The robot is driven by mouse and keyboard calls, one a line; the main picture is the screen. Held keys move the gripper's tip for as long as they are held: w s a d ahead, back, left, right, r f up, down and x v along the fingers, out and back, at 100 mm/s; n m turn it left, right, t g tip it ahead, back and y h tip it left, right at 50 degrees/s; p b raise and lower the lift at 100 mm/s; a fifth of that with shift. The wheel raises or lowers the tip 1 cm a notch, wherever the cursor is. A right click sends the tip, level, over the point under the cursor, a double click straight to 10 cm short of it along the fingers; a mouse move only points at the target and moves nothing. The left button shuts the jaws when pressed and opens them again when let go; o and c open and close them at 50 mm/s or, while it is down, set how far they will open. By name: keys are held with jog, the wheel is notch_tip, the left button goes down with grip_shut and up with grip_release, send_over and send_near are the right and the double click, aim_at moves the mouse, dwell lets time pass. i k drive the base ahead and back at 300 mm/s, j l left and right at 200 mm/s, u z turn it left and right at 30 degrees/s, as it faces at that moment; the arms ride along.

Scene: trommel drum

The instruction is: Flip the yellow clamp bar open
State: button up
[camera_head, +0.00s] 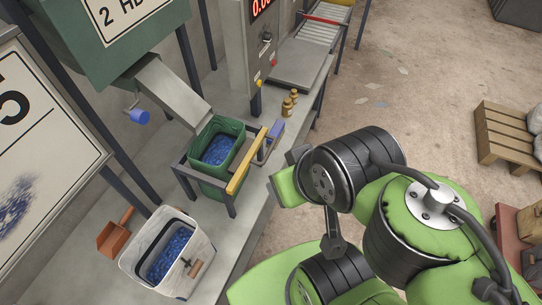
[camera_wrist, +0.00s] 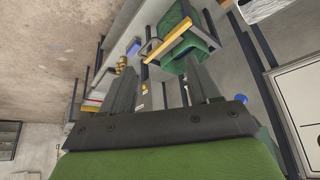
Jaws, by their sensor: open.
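The yellow clamp bar (camera_head: 246,163) lies along the near right side of a dark metal frame that holds a green bag-lined bin (camera_head: 233,152) filled with blue granules. The bar also shows in the wrist view (camera_wrist: 168,41), across the frame beside the green bin. A toggle with a blue grip (camera_head: 274,131) sits at the bar's far end. My gripper (camera_wrist: 160,66) is open and empty, its two dark fingers pointing toward the bar with a gap between. In the head view my green gripper body is right of the bar, and its fingertips are hard to make out.
A grey chute (camera_head: 174,90) with a blue knob hangs above the bin. Brass weights (camera_head: 289,102) stand near the scale. Floor to the right is open, with a pallet (camera_head: 505,135).

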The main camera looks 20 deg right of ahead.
aim_at(238, 167)
jog(key=l+u, duration=0.25)
jog(key=u, duration=0.25)
jog(key=l+u, duration=0.25)
jog(key=u, duration=0.2)
jog(key=l+u, duration=0.25)
jog(key=u, duration=0.25)
jog(key=k+l+u, duration=0.15)
jog(key=u, duration=0.35)
jog(key=k+l+u, duration=0.15)
jog(key=u, duration=0.35)
